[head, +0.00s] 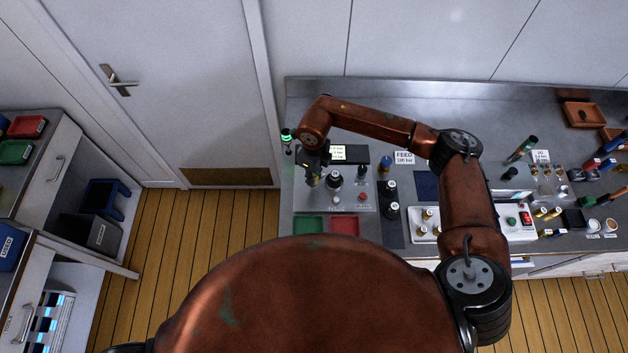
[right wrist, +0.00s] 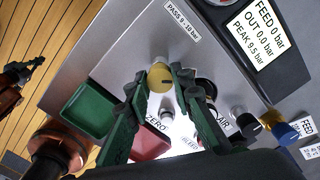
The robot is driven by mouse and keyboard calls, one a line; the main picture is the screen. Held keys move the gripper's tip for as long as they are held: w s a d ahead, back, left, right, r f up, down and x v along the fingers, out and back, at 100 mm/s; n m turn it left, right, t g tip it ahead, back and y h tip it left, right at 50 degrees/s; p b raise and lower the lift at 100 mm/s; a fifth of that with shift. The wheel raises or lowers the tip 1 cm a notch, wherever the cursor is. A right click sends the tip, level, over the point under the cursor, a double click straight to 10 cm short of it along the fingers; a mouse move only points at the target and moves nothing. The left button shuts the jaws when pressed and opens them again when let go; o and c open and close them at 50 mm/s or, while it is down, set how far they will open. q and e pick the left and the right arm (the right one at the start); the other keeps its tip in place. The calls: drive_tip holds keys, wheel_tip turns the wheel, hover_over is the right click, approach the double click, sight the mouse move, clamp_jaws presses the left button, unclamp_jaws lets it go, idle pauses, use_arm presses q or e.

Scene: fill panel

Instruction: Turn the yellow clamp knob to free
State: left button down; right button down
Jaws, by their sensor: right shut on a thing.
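The yellow clamp knob (right wrist: 160,78) is a round knob with a dark mark, on the grey metal panel (right wrist: 120,62). My right gripper (right wrist: 159,76) has its two dark green fingers on either side of the knob, shut on it. In the head view my right gripper (head: 313,179) reaches down over the left part of the panel (head: 367,206), and the knob is mostly hidden there. The panel's display (right wrist: 264,35) reads FEED 0 bar, OUT 0.0 bar, PEAK 9.5 bar. A dark jointed part at the left of the wrist view seems to be my left gripper (right wrist: 22,74); its fingers are unclear.
A black AIR knob (right wrist: 245,124) and a blue FEED knob (right wrist: 281,132) stand to the right. A green tray (head: 308,224) and a red tray (head: 344,226) lie at the panel's front. A green-lit beacon (head: 287,138) stands at the left.

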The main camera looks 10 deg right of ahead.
drive_tip(key=n+b, duration=0.1)
drive_tip(key=b, duration=0.1)
drive_tip(key=n+b, duration=0.1)
drive_tip(key=n, duration=0.1)
drive_tip(key=shift+f+b, duration=0.25)
drive_tip(key=shift+b, duration=0.15)
drive_tip(key=shift+r+n+b, duration=0.2)
drive_tip(key=shift+n+b, duration=1.1)
drive_tip(key=shift+n, duration=0.2)
drive_tip(key=c, duration=1.7)
unclamp_jaws()
drive_tip(key=shift+r, duration=0.15)
wheel_tip(320, 180, up, 12)
drive_tip(key=shift+f, duration=0.1)
